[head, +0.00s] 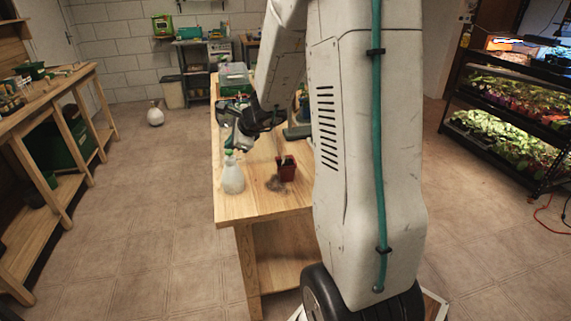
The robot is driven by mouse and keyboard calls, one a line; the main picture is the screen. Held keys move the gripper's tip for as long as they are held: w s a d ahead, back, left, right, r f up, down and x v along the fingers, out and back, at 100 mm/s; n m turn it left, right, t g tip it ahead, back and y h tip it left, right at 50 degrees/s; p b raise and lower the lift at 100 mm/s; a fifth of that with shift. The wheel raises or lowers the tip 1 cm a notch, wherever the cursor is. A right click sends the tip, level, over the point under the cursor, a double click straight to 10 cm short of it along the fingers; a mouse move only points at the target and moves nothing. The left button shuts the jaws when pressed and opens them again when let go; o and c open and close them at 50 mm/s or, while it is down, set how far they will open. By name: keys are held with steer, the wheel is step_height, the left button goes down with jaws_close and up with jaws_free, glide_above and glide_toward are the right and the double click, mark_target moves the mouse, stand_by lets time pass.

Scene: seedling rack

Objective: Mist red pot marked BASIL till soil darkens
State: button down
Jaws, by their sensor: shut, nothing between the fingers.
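A white spray bottle (233,179) with a green top stands upright near the left edge of the wooden table (245,208). A small red pot (287,168) stands to its right, partly beside my arm. Any lettering on the pot is too small to read, and I cannot make out how dark its soil is. My gripper (238,141) is shut and empty, just above the bottle's top. I cannot tell whether it touches the bottle.
Dark loose soil (276,184) lies beside the pot. A green container (235,80) sits at the table's far end. A wooden bench (75,80) stands at left and a seedling rack (500,140) at right.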

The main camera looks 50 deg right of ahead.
mark_target(232, 152)
steer(key=shift+r, duration=0.1)
steer(key=shift+r, duration=2.9)
steer(key=s+a+n+g+y, duration=0.3)
steer(key=s+a+n+g, duration=0.3)
steer(key=s+a+n, duration=0.95)
steer(key=s+a+r+n+g+h, duration=0.1)
steer(key=s+a+r+n+h, duration=0.1)
steer(key=s+n, duration=0.3)
steer(key=s+a+r+n+h, duration=0.2)
steer(key=s+n, duration=0.3)
steer(key=s, duration=0.8)
steer(key=shift+s+r+g, duration=0.15)
steer(key=shift+r+g, duration=0.25)
steer(key=shift+r, duration=0.25)
